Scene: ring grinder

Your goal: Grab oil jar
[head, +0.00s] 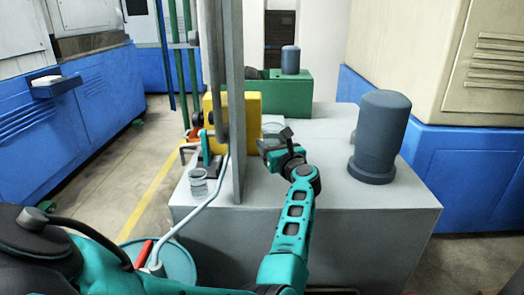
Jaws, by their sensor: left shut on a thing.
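My left gripper (270,146) is over the grey bench, just right of the grey post. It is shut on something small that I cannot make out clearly. A pale, clear rounded shape (273,124) shows right behind its fingers; I cannot tell whether the fingers touch it. A small clear glass jar (198,183) stands upright at the bench's front left corner, left of the post and apart from my gripper. I cannot tell from its look which of these is the oil jar. My right gripper is not in view.
The grey bench (400,209) carries a dark blue-grey cylinder (380,135) at right, a yellow machine (245,105) and a green block (290,95) behind. The grey post (233,70) and a pale hose (195,215) stand left of my gripper. The bench's middle right is clear.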

